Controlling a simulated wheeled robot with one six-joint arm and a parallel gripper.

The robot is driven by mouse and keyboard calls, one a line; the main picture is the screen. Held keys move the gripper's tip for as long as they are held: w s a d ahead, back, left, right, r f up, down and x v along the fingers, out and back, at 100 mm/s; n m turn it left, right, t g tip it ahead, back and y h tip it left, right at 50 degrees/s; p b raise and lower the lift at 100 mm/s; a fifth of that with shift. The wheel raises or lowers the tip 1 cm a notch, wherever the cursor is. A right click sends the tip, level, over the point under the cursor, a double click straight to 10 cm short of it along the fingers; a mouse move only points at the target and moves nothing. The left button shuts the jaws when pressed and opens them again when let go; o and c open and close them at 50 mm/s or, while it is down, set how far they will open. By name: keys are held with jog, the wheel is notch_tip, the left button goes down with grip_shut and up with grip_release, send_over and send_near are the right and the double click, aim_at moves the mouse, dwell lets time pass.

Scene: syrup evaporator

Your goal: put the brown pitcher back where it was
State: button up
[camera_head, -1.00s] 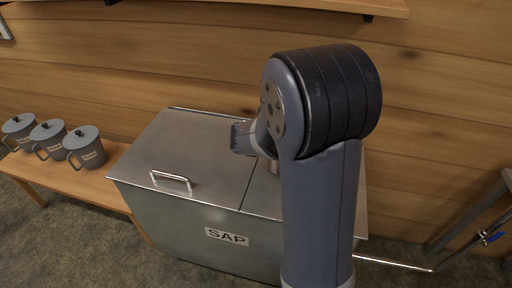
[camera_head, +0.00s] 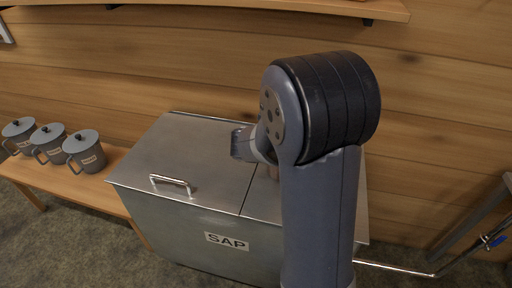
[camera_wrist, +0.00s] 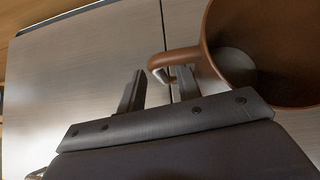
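The brown pitcher (camera_wrist: 265,50) shows in the wrist view at the upper right, seen into its open top. Its handle (camera_wrist: 176,57) points left, toward my gripper. My gripper (camera_wrist: 160,85) is open, with its two fingers apart. The handle's outer bend lies at the gap between the fingertips, close to the right finger; I cannot tell whether they touch. In the head view my arm hides nearly all of the pitcher; only a small brownish patch (camera_head: 274,171) shows beside my wrist, above the metal lid.
A metal box labelled SAP (camera_head: 227,241) stands below my arm, its lid handle (camera_head: 171,182) at the front left. Several grey lidded mugs (camera_head: 84,150) stand on a wooden bench (camera_head: 92,187) at left. A wooden wall is behind. A metal pipe (camera_head: 400,269) runs at lower right.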

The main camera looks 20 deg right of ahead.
jog(key=p+v, duration=0.4)
jog(key=v, duration=0.8)
jog(key=shift+r, duration=0.1)
